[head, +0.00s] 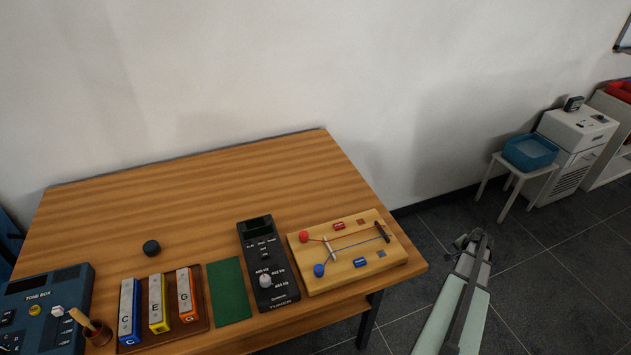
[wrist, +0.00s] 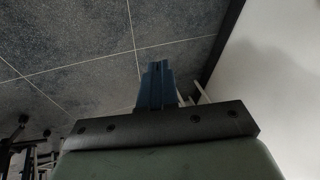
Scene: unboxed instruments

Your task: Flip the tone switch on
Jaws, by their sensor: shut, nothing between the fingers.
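The tone box (head: 40,305) is a dark blue panel at the left front of the table, cut off by the picture's left edge. It carries a dark display, a yellow round part, a white knob and small dark switches. Which one is the tone switch, and how it is set, is too small to tell. My gripper (head: 470,240) is off the table's right side, over the floor, far from the tone box. In the wrist view my gripper (wrist: 156,75) is shut and empty, with floor and wall beyond it.
On the wooden table (head: 200,185) stand a black puck (head: 151,247), chime bars (head: 158,303), a green mat (head: 230,292), a black tuner (head: 267,265) and a string board (head: 345,250). The table's back is clear. A stool with a blue bin (head: 530,151) stands far right.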

